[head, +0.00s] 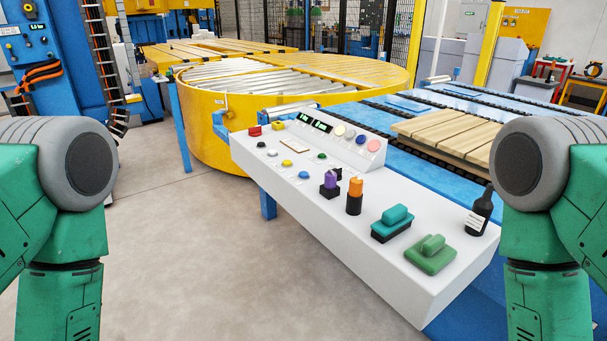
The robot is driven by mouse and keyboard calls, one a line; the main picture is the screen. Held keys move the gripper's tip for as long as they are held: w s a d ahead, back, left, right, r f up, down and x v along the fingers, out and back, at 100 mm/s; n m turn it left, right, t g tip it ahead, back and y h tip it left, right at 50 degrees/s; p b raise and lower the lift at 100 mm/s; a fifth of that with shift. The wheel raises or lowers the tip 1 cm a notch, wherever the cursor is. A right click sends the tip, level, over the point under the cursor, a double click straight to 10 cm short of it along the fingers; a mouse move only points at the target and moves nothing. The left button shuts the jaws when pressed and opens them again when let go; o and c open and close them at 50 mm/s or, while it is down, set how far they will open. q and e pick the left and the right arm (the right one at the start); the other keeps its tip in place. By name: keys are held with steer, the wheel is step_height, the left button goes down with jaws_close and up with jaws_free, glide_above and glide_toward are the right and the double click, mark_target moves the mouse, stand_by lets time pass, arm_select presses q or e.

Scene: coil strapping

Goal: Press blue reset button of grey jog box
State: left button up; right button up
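A long white to light-grey control console (385,262) stands in front of me in the head view. A small blue button (304,175) sits on its sloping top, between a yellow button (287,163) and a purple-and-black upright piece (329,184). No separate grey jog box can be made out, so I cannot tell whether this blue button is its reset button. Green and grey links of both my arms show at the left and right edges. Neither gripper is in the picture, and nothing of mine touches the console.
An orange-and-black cylinder (355,196), teal (392,222) and green (431,253) handled blocks and a dark bottle (479,211) stand on the console. Behind are a yellow round roller table (215,134) and a blue conveyor with wooden boards (448,133). Floor (190,260) at front left is clear.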

arm_select(q)
jaws_close()
stand_by(1.2)
